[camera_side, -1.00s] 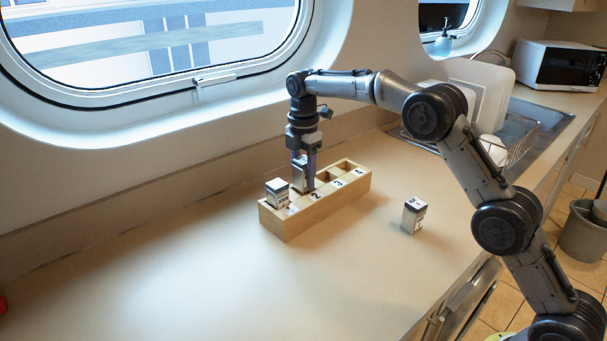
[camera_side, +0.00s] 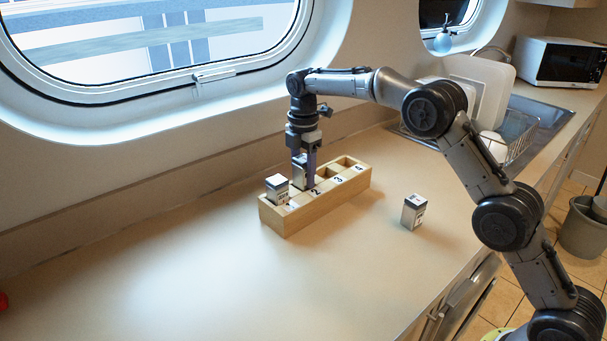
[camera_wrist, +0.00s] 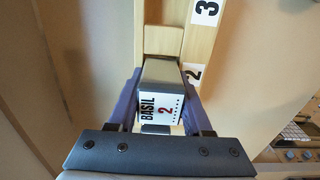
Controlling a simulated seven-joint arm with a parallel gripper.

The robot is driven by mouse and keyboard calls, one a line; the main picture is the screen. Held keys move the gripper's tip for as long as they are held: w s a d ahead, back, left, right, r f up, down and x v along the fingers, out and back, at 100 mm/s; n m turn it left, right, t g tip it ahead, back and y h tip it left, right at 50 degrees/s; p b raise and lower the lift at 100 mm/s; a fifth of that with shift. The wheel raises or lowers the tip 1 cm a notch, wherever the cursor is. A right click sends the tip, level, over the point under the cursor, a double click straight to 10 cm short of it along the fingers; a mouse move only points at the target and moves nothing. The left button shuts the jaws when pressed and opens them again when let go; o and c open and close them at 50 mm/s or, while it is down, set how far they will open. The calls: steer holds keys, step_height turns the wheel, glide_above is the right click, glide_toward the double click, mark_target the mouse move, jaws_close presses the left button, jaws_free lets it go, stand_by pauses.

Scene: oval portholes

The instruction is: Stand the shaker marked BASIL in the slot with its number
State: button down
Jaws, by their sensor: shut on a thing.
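The BASIL shaker (camera_wrist: 160,107), with a white label and a red 2, is between the fingers of my gripper (camera_wrist: 160,112) in the wrist view. My gripper (camera_side: 304,170) is shut on it in the side view, at the slot marked 2 of the wooden rack (camera_side: 315,207). The shaker (camera_side: 298,172) looks upright there, its lower part hidden by the rack wall. I cannot tell whether it touches the slot floor. The number 2 tag (camera_wrist: 192,74) shows beside it in the wrist view.
Another shaker (camera_side: 277,188) stands in the slot marked 1. A third shaker (camera_side: 414,211) stands on the counter right of the rack. Slots 3 and 4 look empty. The counter in front is clear, and the wall under the window is close behind.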

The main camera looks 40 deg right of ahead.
steer(key=shift+r, duration=0.7)
stand_by(0.3)
steer(key=shift+f, duration=0.65)
stand_by(1.8)
steer(key=shift+r, duration=0.3)
steer(key=shift+f, duration=0.55)
stand_by(2.3)
steer(key=shift+r, duration=0.25)
steer(key=shift+r, duration=0.3)
jaws_free()
stand_by(0.5)
